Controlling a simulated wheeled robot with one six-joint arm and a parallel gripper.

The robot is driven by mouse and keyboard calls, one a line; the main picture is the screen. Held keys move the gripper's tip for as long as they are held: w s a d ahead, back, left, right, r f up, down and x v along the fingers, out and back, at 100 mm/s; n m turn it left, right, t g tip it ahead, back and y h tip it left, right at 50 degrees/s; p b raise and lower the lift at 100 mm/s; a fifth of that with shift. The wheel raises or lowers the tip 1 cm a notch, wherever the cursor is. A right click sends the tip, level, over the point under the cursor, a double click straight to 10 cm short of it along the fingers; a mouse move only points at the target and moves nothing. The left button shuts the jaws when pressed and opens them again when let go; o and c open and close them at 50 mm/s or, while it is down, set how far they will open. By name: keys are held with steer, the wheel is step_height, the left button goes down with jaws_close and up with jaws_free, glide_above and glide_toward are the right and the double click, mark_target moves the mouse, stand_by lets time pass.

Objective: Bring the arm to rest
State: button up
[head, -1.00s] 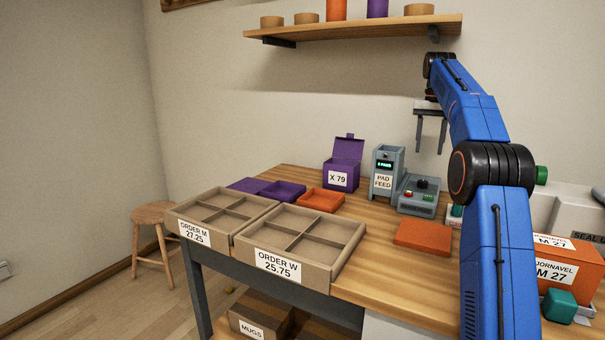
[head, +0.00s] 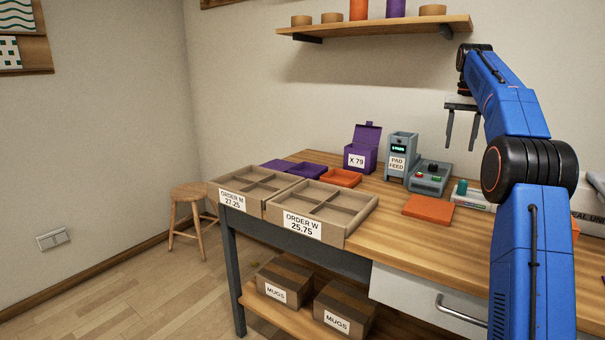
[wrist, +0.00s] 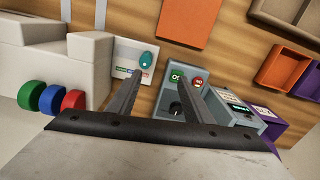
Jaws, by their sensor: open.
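My gripper (head: 462,127) hangs with its fingers pointing down above the back of the workbench, below the right end of the shelf. Its two fingers are apart with nothing between them. In the wrist view my gripper (wrist: 158,84) also shows its fingers spread and empty. Behind and below them are a grey control box (wrist: 186,97) with a green and a red button and a white card (wrist: 134,60) with a teal object on it. My blue arm is raised and bent, clear of the bench top.
Divided trays ORDER M (head: 231,199) and ORDER W (head: 302,226) stand at the bench's left front. An orange slab (head: 428,209), the pad feed (head: 399,160) and a purple box (head: 362,158) stand behind. A wall shelf (head: 375,26) runs above. The floor at left is clear around a stool (head: 194,194).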

steer(key=s+a+n+t, duration=0.1)
steer(key=s+a, duration=0.6)
steer(key=s, duration=0.5)
steer(key=s+a+n+t, duration=0.1)
steer(key=s+a+n, duration=0.1)
steer(key=s+a, duration=0.8)
steer(key=s+a+f+n+t, duration=0.1)
steer(key=s+a+f, duration=0.1)
steer(key=s+f, duration=1.1)
steer(key=s+a+f+n+t, duration=0.1)
steer(key=s+a+f, duration=0.2)
steer(key=s+f, duration=0.9)
steer(key=s, duration=0.5)
steer(key=shift+s+f+n+t, duration=0.3)
steer(key=shift+s+f+t, duration=0.1)
steer(key=shift+a, duration=0.1)
